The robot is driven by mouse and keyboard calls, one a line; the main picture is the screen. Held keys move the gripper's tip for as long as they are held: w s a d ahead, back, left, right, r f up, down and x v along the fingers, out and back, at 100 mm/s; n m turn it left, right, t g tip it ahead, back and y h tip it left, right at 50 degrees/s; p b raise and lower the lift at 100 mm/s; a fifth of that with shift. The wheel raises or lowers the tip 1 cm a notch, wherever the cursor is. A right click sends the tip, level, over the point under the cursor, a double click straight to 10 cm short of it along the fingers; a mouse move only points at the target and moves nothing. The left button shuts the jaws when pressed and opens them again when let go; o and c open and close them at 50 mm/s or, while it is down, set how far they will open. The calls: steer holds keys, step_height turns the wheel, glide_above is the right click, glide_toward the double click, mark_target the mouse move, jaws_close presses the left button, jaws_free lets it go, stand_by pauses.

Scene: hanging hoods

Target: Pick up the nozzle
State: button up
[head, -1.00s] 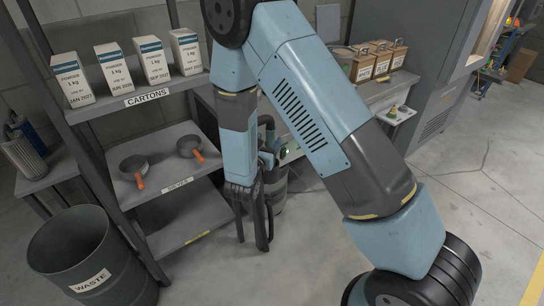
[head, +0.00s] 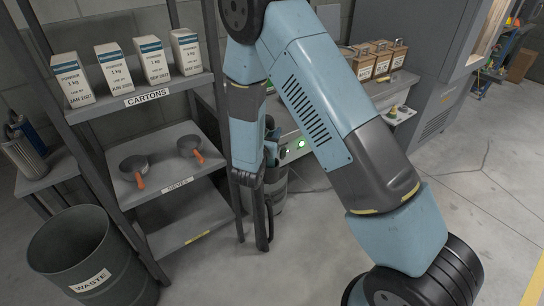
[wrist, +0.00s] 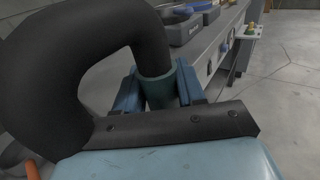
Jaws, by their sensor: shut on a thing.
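The nozzle (wrist: 158,88) shows in the wrist view as a dark teal cuff at the end of a thick black hose (wrist: 60,60). My gripper (wrist: 160,97) has its blue fingers on either side of the cuff and is shut on it. The hose arches up from the cuff and bends down to the left. In the head view my arm hangs in front of the shelf's right end, and the gripper and nozzle are mostly hidden there. The nozzle's lower end is hidden behind my wrist in the wrist view.
A shelf holds several powder cartons (head: 115,75) and two sieves (head: 135,167). A waste bin (head: 85,255) stands front left. A bench with caddies (head: 370,62) and a lit green button (head: 301,143) is behind my arm. The floor at the right is free.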

steer(key=c, duration=0.6)
step_height(320, 180, up, 28)
stand_by(2.0)
